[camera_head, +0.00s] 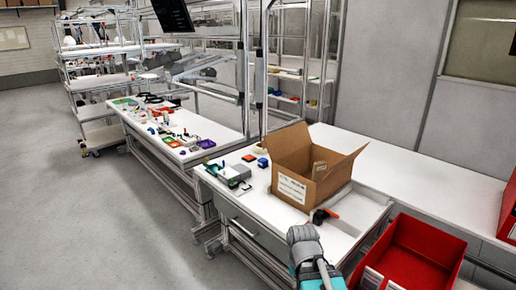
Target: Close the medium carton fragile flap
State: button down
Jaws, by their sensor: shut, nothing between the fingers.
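A brown cardboard carton (291,187) stands open on the white workbench, with a white label on its front side. Its back left flap (288,143) stands up, and a flap at the right (347,164) tilts outward. A smaller piece of card with a pale label (319,170) shows at the opening. I cannot read which flap is marked fragile. My gripper (322,217) is at the bench in front of the carton, below its near right corner. It is small and dark in this view, shut and empty. Any contact with the carton is unclear.
A red bin (409,257) stands at the lower right, and another red box (508,211) is at the right edge. Small coloured parts and trays (232,174) lie on the bench left of the carton. The white bench top (405,178) right of the carton is clear.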

aim_at(279, 144)
jog(key=u, duration=0.2)
jog(key=i, duration=1.15)
jog(key=z, duration=0.15)
